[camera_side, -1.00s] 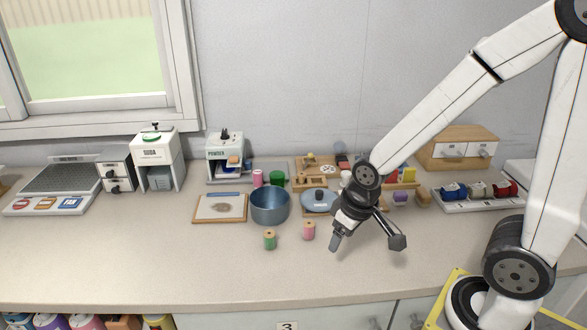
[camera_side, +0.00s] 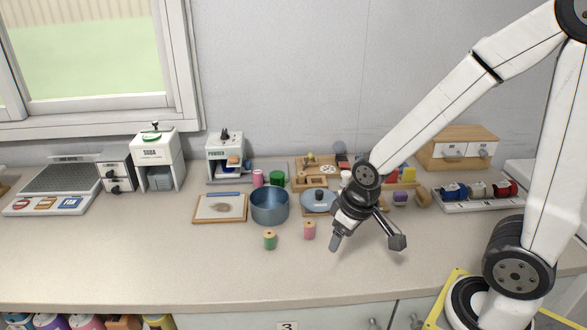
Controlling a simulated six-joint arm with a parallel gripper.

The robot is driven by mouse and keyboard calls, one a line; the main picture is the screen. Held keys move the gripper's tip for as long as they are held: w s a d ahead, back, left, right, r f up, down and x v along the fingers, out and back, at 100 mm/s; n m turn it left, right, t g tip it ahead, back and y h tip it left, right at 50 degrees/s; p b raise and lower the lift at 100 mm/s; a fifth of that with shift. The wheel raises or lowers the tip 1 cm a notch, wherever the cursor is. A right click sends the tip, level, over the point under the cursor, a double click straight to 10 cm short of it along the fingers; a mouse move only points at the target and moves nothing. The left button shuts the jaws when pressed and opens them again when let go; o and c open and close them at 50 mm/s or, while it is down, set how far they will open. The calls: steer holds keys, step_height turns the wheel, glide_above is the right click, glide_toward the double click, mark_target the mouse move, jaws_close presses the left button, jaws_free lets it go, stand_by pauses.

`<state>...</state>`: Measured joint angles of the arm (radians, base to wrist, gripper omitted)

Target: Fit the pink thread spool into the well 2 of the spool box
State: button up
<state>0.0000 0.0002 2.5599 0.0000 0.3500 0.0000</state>
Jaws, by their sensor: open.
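A pink thread spool (camera_side: 309,230) stands upright on the counter, just left of my gripper. My gripper (camera_side: 367,243) is open and empty, its two fingers spread apart above the counter. A long white tray at the right (camera_side: 487,205) holds blue, pale and red spools in a row; it looks like the spool box. Its well numbers are too small to read, so I cannot tell which well is 2. A second pink spool-like item (camera_side: 258,179) stands farther back, beside a green one.
A green spool (camera_side: 270,240) stands left of the pink spool. A blue-grey basin (camera_side: 270,206) and a blue lidded pan (camera_side: 318,201) are behind them. A wooden drawer cabinet (camera_side: 457,150) stands behind the white tray. The front of the counter is clear.

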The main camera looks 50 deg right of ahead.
steer(key=shift+o, duration=0.2)
stand_by(0.3)
steer(key=shift+o, duration=0.7)
steer(key=shift+w, duration=0.1)
steer(key=m+g, duration=0.2)
steer(key=m, duration=0.9)
glide_above(309, 223)
steer(key=shift+s+a+f, duration=0.3)
steer(key=shift+s+a, duration=0.05)
steer(key=shift+w+d+g, duration=0.2)
steer(key=shift+w+g, duration=0.1)
steer(key=shift+w, duration=0.05)
steer(key=shift+f, duration=1.35)
steer(key=shift+d+f, duration=0.1)
steer(key=shift+f, duration=2.5)
